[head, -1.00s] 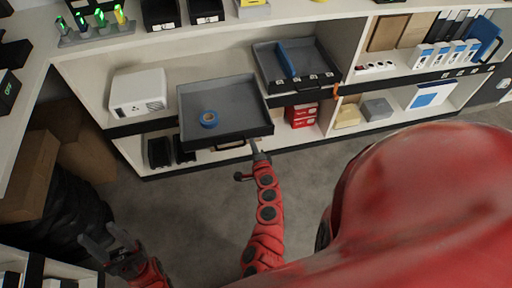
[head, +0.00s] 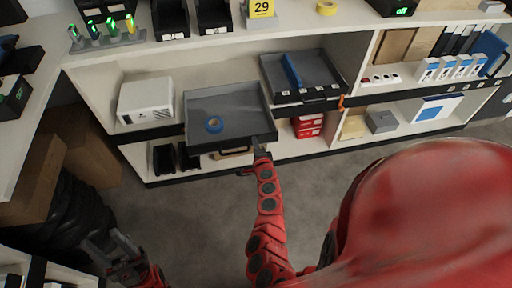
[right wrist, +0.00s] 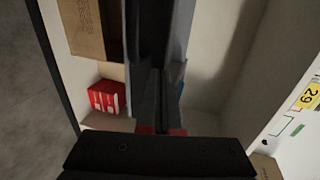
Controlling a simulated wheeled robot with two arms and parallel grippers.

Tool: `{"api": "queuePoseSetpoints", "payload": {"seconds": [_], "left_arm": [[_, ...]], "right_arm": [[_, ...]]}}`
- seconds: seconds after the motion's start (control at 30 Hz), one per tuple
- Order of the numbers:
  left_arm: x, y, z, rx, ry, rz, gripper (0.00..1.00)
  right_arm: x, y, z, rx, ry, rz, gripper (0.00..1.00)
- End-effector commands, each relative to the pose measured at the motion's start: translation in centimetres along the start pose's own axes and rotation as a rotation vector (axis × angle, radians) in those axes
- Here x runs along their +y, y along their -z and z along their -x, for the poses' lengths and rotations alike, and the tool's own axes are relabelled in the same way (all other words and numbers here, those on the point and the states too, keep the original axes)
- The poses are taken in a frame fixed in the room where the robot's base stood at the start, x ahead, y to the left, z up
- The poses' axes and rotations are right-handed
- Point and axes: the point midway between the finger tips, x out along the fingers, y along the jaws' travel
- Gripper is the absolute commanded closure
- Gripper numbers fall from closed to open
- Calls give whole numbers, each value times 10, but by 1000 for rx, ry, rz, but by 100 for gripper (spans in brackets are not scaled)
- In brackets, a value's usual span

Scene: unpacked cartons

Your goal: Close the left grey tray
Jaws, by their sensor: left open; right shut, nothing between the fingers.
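My right gripper (head: 261,150) is shut and empty at the right end of the tray's dark front. Whether it touches is hard to tell. In the right wrist view its fingers (right wrist: 160,118) point along a dark grey surface, probably the tray. My left gripper (head: 122,256) is open and empty at the lower left, far from the tray.
A second grey tray (head: 322,76) with a blue item sits to the right. A white box (head: 146,102) stands to the left. Red boxes (head: 308,126) are on the lower shelf, also in the right wrist view (right wrist: 105,97). Open floor (head: 190,215) lies in front.

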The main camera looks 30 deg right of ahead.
Motion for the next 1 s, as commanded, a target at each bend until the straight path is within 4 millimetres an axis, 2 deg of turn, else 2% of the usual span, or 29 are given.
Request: {"api": "queuePoseSetpoints", "payload": {"seconds": [0.3, 0.5, 0.8, 1.0], "left_arm": [[1, -2, 14, 0, 0, 0, 50], [1, -5, 29, 0, 0, 0, 50], [3, -10, 60, 0, 0, 0, 50], [4, -13, 77, 0, 0, 0, 50]], "right_arm": [[-20, 0, -71, -4, 1, 6, 100], [-31, 1, -109, -2, 1, 5, 100], [-46, 0, -158, -3, 3, 9, 100], [-53, -1, -179, -3, 2, 7, 100]]}}
